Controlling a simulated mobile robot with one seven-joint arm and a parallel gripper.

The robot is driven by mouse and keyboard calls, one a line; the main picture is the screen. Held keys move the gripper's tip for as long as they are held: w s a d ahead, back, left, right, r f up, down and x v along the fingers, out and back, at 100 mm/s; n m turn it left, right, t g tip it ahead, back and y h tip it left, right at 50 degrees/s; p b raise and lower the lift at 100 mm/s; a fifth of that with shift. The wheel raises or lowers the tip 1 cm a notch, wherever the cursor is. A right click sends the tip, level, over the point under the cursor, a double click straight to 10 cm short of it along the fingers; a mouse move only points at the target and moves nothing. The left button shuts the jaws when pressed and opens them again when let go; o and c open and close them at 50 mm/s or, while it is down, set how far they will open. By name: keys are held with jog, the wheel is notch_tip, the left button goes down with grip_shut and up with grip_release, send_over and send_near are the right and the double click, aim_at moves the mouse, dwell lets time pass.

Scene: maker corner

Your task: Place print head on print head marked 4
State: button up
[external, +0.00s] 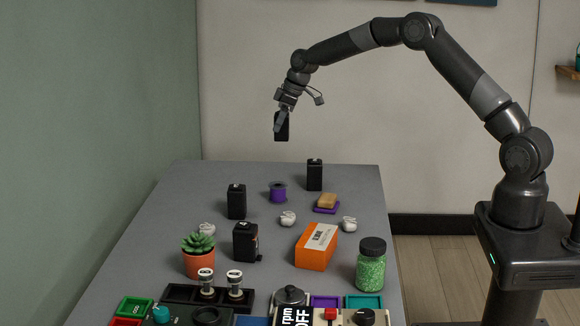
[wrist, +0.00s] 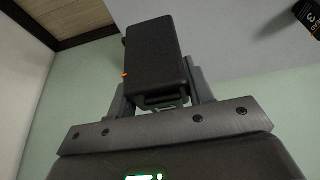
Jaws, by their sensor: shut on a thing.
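My gripper (external: 281,118) is shut on a black print head (external: 282,128) and holds it high above the far part of the table. The held print head (wrist: 155,55) sits between both fingers in the wrist view, with a small orange mark on its left edge. Three other black print heads stand upright on the table: one at the back (external: 314,175), one at mid-left (external: 237,202) and one nearer the front (external: 246,242). One print head (wrist: 309,16), partly cut off in the wrist view, shows a 3.
The grey table (external: 225,178) also carries a purple spool (external: 278,192), orange box (external: 316,247), potted succulent (external: 198,258), jar of green beads (external: 371,267) and white crumpled pieces (external: 288,218). Trays and a control panel crowd the front. The back left is clear.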

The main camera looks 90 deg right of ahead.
jog(key=shift+s+r, duration=0.15)
jog(key=a+r+n+g+y, duration=0.1)
jog(key=a+r+n, duration=0.25)
jog(key=a, duration=1.15)
jog(key=s+a+r+n+g+y, duration=0.15)
jog(key=a+n, duration=0.35)
jog(key=a, duration=0.9)
jog(key=a+r+n+y, duration=0.2)
jog(key=a+r+n, duration=0.25)
jog(key=a, duration=1.05)
send_over(248, 229)
notch_tip(248, 229, down, 8)
jog(key=shift+f, duration=1.9)
